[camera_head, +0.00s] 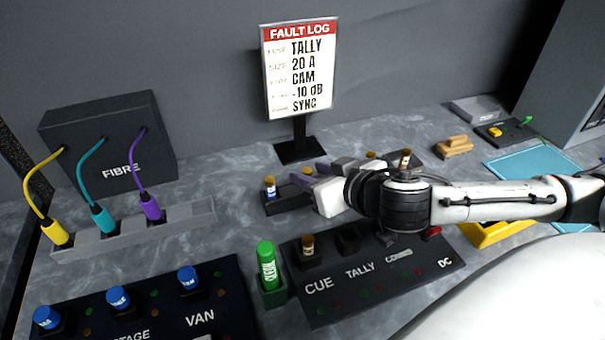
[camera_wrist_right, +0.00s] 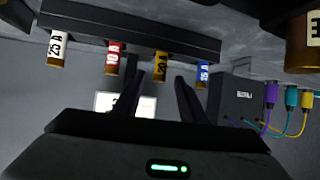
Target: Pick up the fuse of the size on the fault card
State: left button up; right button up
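The fault card (camera_head: 300,68) stands upright at the back and reads TALLY, 20 A. A dark fuse rack (camera_head: 288,200) holds a row of fuses, partly hidden by my right gripper. In the right wrist view the rack (camera_wrist_right: 130,35) appears upside down, with fuses marked 25 A (camera_wrist_right: 57,48), 10 A (camera_wrist_right: 113,58), 20 A (camera_wrist_right: 162,64) with a yellow band, and 15 A (camera_wrist_right: 202,74) with a blue band. My right gripper (camera_head: 318,180) is open, its fingers (camera_wrist_right: 160,82) spread either side of the 20 A fuse in that view. Contact cannot be told. My left gripper is out of view.
A panel marked CUE, TALLY and DC (camera_head: 370,285) lies in front of the rack, with a brown-topped fuse (camera_head: 308,248) at CUE. A green cylinder (camera_head: 267,265) stands left of it. The VAN panel (camera_head: 150,300) and FIBRE box (camera_head: 105,145) with cables are at left.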

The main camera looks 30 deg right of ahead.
jog(key=shift+p+x, duration=0.4)
jog(key=shift+x, duration=3)
jog(key=shift+s+d+f, duration=0.1)
grip_shut()
